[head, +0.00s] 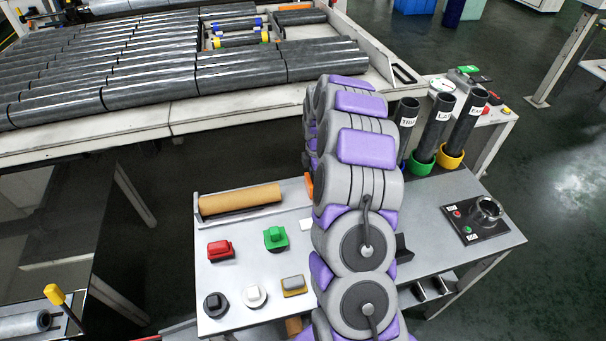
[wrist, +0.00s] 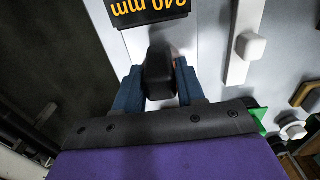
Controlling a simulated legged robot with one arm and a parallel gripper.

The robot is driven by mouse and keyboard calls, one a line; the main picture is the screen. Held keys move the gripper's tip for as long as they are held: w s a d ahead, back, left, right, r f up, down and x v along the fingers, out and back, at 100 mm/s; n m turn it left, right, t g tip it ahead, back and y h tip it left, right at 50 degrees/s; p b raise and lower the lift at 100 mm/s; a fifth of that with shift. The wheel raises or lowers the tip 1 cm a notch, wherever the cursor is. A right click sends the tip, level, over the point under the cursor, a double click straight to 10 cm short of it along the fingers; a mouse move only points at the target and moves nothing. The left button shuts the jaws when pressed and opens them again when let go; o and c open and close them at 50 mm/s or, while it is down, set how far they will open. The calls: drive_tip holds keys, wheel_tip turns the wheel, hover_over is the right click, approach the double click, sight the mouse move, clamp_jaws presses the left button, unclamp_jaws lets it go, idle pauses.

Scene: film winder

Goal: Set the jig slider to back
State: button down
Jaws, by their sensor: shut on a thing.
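In the wrist view, my gripper (wrist: 158,84) has its blue fingers on either side of a black knob (wrist: 158,66) and is shut on it. The knob stands on a pale strip just below a dark display (wrist: 150,12) that reads 240 mm upside down. I take the knob to be the jig slider's handle; the lower part of it is hidden by the gripper. In the head view my grey and purple arm covers the gripper and the slider.
A white knob (wrist: 249,46) on a pale track stands right of the gripper. The grey table (head: 240,185) carries a brown roll (head: 240,199), a red button (head: 220,249), a green button (head: 275,237) and, at right, a black chuck unit (head: 478,217). Labelled dark tubes (head: 436,125) stand behind.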

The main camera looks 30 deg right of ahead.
drive_tip(key=shift+w+r, duration=0.1)
drive_tip(key=c, duration=1.1)
unclamp_jaws()
drive_tip(key=shift+d, duration=0.15)
drive_tip(key=o, duration=0.3)
drive_tip(key=shift+d, duration=0.3)
drive_tip(key=shift+o, duration=0.2)
drive_tip(key=shift+a+r, duration=0.15)
drive_tip(key=shift+a, duration=0.1)
wheel_tip(320, 180, up, 17)
drive_tip(key=p, duration=0.3)
drive_tip(key=shift+d, duration=0.3)
